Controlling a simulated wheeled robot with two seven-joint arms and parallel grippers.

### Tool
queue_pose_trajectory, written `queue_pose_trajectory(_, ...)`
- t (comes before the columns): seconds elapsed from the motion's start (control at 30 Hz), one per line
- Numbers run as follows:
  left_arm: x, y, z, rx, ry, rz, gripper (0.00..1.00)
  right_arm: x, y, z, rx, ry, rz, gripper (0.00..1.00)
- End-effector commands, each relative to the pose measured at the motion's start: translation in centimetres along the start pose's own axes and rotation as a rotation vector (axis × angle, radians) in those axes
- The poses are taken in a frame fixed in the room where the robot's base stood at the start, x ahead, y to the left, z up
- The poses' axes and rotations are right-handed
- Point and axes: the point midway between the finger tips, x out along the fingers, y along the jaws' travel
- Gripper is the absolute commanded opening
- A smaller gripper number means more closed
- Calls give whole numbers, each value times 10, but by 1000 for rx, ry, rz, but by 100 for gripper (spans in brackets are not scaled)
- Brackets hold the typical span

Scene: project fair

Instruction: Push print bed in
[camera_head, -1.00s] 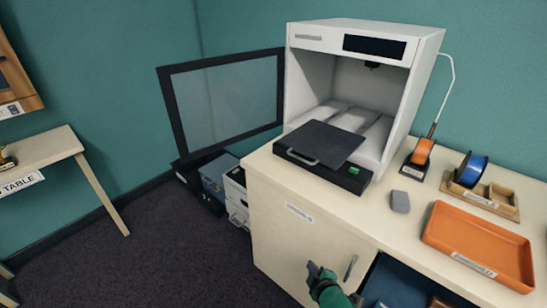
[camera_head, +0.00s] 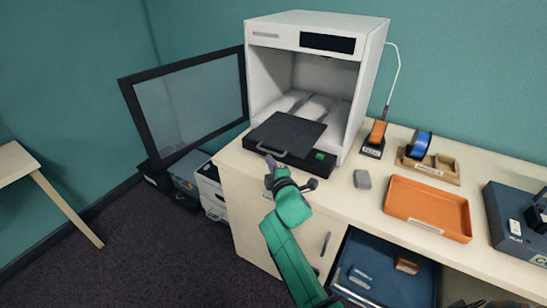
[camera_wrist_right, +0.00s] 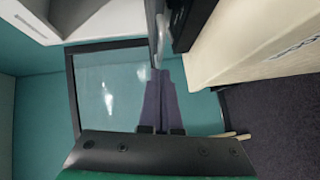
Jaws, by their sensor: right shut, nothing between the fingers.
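The black print bed (camera_head: 286,135) sticks out of the front of the white printer (camera_head: 318,93), over the near part of the bench. Its front bar has a grey handle (camera_head: 271,151) and a small green display. The printer's glass door (camera_head: 190,103) hangs wide open to the left. My right gripper (camera_head: 270,165) is shut and empty, just in front of the handle. I cannot tell whether it touches it. In the right wrist view its closed fingers (camera_wrist_right: 160,95) point at the dark edge of the bed. My left gripper is not in view.
A blue spool (camera_head: 419,145) stands behind the tray. An open blue drawer (camera_head: 385,268) is below the bench top. A white box unit (camera_head: 211,188) stands on the floor at left.

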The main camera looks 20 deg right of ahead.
Motion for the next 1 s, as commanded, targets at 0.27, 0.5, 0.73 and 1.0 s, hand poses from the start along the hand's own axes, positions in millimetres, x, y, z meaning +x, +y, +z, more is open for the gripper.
queue_pose_trajectory(0.27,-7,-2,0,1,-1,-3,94,15,1,15,0,1,1,0)
queue_pose_trajectory(0.5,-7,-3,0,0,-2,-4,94,14,1,15,0,1,1,0)
queue_pose_trajectory(0.73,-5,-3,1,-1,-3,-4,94,25,4,26,-4,0,3,0)
queue_pose_trajectory(1.0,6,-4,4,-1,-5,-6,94,64,15,67,-7,-3,3,0)
